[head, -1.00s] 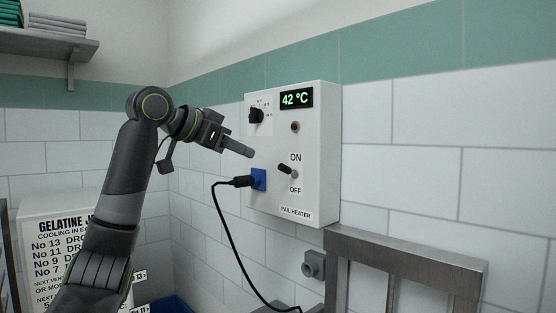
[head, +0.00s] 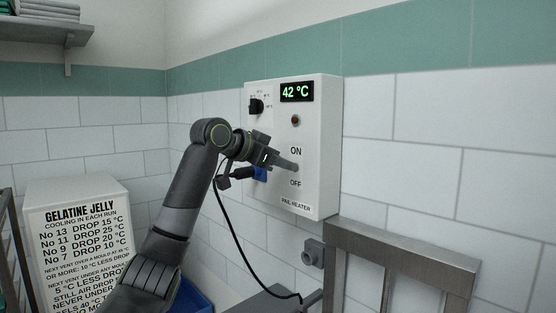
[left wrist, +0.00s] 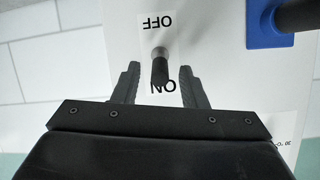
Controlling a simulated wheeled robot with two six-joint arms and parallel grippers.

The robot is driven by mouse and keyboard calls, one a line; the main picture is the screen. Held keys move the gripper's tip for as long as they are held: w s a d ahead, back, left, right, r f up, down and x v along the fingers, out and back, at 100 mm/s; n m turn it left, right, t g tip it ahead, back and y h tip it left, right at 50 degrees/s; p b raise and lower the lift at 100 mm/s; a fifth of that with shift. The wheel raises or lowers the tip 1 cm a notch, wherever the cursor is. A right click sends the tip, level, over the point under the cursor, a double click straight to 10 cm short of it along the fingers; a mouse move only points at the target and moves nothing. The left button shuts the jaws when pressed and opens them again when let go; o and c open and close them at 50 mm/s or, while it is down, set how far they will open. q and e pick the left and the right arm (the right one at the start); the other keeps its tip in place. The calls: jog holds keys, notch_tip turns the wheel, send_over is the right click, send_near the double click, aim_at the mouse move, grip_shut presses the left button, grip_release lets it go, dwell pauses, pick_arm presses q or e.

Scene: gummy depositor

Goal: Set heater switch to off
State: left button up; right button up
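The white pail heater box (head: 318,150) hangs on the tiled wall, with ON and OFF labels on its front. My left gripper (head: 292,167) is at the box face between the labels and hides the switch in the head view. In the left wrist view the heater switch (left wrist: 160,66), a black lever on a silver collar, lies between the two fingers of my left gripper (left wrist: 158,74). The lever appears on the ON side of its collar and overlaps the ON label. The fingers are open, with a gap on each side of the lever. My right gripper is not in view.
A blue socket (left wrist: 268,25) with a black plug sits close beside the switch. A black dial (head: 256,106), a display (head: 297,92) reading 42 °C and a dark red lamp (head: 295,120) are above. A metal frame (head: 400,242) stands at lower right.

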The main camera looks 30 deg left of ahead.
pick_arm(q)
grip_shut()
notch_tip(320, 180, down, 6)
jog(key=t+h+b, duration=0.1)
jog(key=t+b, duration=0.2)
jog(key=b, duration=0.2)
jog(key=t+h+b, duration=0.1)
jog(key=t+b, duration=0.2)
jog(key=b, duration=0.3)
jog(key=t+h+b, duration=0.1)
jog(key=t+b, duration=0.2)
jog(key=b, duration=0.3)
jog(key=shift+r, duration=0.25)
jog(key=shift+t+h, duration=0.3)
grip_release()
